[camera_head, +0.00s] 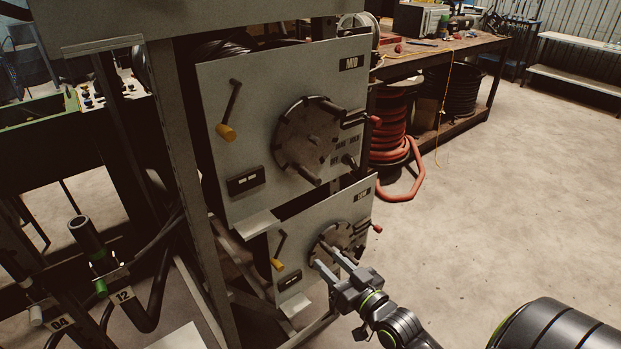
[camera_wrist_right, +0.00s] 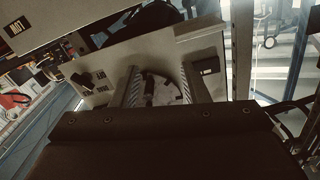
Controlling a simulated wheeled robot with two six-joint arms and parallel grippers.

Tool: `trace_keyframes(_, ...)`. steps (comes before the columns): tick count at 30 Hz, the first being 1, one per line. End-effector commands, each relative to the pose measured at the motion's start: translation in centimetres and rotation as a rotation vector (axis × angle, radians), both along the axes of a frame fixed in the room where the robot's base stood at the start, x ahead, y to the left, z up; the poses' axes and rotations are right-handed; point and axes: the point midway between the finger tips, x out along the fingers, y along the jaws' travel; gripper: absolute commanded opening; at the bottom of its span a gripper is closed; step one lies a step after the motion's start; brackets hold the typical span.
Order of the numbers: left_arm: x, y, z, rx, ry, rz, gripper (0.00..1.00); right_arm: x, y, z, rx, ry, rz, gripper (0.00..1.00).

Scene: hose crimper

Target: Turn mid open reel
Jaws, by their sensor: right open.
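The panel labelled MID (camera_head: 230,85) is upright on the rack in the head view. Its round reel plate (camera_head: 288,132) faces me, with several pegs sticking out. Left of the plate is a crank with a yellow handle (camera_head: 226,132), and a red-tipped lever (camera_head: 375,120) shows at the right edge. My right gripper (camera_head: 326,258) is open and empty, well below the MID reel and in front of the lower panel's reel plate. In the right wrist view the two fingers (camera_wrist_right: 158,88) are apart, with a panel and part of a round plate beyond them. My left gripper is not in view.
The lower panel (camera_head: 290,230) has its own plate and yellow-handled crank. A grey rack post (camera_head: 190,170) stands left of both panels. Hose fittings (camera_head: 88,240) stand at lower left. A red hose coil (camera_head: 390,130) sits under the workbench (camera_head: 440,50).

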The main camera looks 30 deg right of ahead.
Motion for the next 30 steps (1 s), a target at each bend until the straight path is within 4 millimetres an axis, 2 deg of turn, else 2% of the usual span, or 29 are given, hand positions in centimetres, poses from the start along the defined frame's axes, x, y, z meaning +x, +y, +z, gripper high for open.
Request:
trace_keyframes(3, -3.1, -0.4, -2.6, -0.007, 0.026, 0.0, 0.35, 0.8, -1.5, 1.7, 0.044, -0.135, -0.024, 0.41)
trace_keyframes(6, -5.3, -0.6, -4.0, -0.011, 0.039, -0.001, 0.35, 1.0, -2.8, 3.0, 0.078, -0.236, -0.046, 0.41)
trace_keyframes(12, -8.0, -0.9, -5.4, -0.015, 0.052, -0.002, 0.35, 1.1, -4.4, 4.6, 0.114, -0.36, -0.076, 0.41)
trace_keyframes(17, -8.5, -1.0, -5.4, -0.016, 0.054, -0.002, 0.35, 1.4, -4.8, 5.1, 0.122, -0.386, -0.083, 0.41)
trace_keyframes(20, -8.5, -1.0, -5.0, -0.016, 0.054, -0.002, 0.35, 2.4, -4.8, 5.6, 0.122, -0.386, -0.083, 0.41)
trace_keyframes(30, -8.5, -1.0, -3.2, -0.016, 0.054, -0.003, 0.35, 8.6, -5.1, 8.2, 0.12, -0.386, -0.082, 0.41)
